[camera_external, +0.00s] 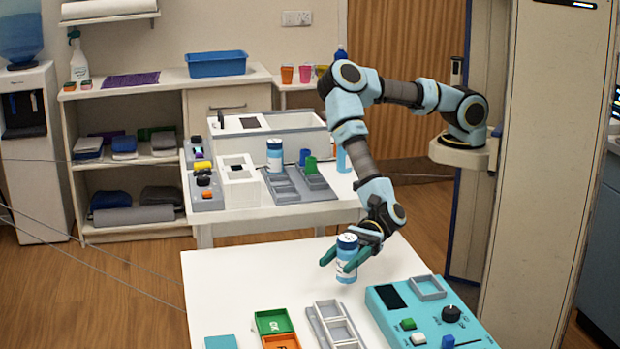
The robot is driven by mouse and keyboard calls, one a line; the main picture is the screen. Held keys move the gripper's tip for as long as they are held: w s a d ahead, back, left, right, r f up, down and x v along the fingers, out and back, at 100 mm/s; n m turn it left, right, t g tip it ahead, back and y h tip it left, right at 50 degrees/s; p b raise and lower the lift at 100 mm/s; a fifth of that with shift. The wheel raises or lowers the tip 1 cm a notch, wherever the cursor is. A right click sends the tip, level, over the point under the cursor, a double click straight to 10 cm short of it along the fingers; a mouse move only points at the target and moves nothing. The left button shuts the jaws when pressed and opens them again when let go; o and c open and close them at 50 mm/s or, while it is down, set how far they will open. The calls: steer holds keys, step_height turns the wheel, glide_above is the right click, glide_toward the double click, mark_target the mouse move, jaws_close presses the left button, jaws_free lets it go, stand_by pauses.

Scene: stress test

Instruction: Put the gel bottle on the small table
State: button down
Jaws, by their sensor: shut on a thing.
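My gripper (343,259) is shut on a light-blue bottle (347,272) with a dark-blue cap and a white label. The bottle is upright above the back part of the white front table (230,285); whether its base touches the top I cannot tell. I take it to be the gel bottle. A similar bottle (275,155) stands on the middle table (322,212). A small white table (295,87) with colored cups stands against the back wall. Which table the task calls small is not clear from the picture.
On the front table are a teal control panel (376,316), a grey compartment tray (318,330) and green and orange bins (272,321). Its back left is clear. The middle table holds a white box (315,141) and grey trays. A shelf unit (150,97) with a blue tub stands behind.

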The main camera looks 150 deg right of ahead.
mark_target(342, 275)
step_height(342, 275, down, 3)
steer(key=shift+f+p, duration=0.15)
steer(key=shift+p, duration=0.25)
steer(key=shift+f, duration=0.15)
steer(key=shift+f+b, duration=0.2)
steer(key=shift+b, duration=0.15)
steer(key=shift+c, duration=1.4)
jaws_free()
steer(key=shift+r, duration=0.1)
steer(key=shift+r+p, duration=0.2)
steer(key=shift+p, duration=0.15)
steer(key=s+b, duration=0.2)
steer(key=s, duration=0.5)
steer(key=shift+f, duration=0.15)
steer(key=shift+c, duration=0.3)
steer(key=shift+s, duration=0.3)
steer(key=shift+c, duration=0.8)
